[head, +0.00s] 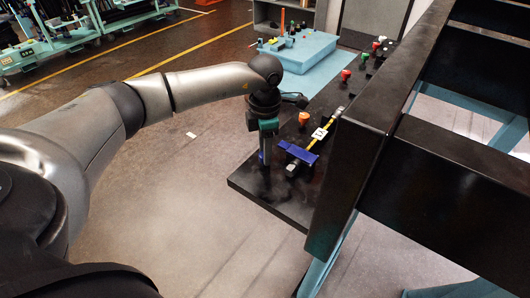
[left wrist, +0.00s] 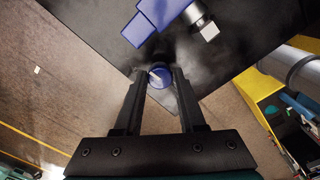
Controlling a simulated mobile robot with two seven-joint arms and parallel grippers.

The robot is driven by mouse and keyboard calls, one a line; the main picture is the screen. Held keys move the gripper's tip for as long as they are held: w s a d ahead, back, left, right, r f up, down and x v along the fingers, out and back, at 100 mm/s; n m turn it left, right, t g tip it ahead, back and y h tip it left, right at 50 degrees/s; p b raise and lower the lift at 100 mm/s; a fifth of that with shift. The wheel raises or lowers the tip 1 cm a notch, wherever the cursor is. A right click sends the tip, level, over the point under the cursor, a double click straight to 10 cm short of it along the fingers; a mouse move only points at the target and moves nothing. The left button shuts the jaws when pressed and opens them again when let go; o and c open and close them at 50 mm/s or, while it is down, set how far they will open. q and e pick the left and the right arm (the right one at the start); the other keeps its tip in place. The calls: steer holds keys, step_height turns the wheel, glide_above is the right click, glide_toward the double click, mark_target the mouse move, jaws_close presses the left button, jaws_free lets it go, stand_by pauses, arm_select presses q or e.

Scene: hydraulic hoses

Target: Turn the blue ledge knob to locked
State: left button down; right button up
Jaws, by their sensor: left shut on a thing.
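The blue knob (left wrist: 159,77) sits near the edge of the black ledge (head: 250,186). It is round, with a pale pointer line on its top. In the left wrist view my left gripper (left wrist: 158,82) has one finger on each side of the knob and is shut on it. In the head view the left gripper (head: 265,156) points down at the ledge, and its fingers mostly hide the knob. My right gripper is in neither view. I cannot read any lock marking beside the knob.
A blue block (head: 298,152) with a metal fitting (head: 292,168) and a yellow hose (head: 327,129) lies just right of the gripper. An orange knob (head: 304,118) stands farther back. A black frame (head: 345,180) rises at right. A blue bench (head: 305,52) stands behind.

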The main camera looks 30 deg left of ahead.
arm_select(q)
steer(key=shift+m, duration=0.6)
steer(key=shift+c, duration=2.4)
jaws_free()
step_height(320, 180, up, 15)
steer(key=b, duration=0.1)
steer(key=shift+r, duration=0.2)
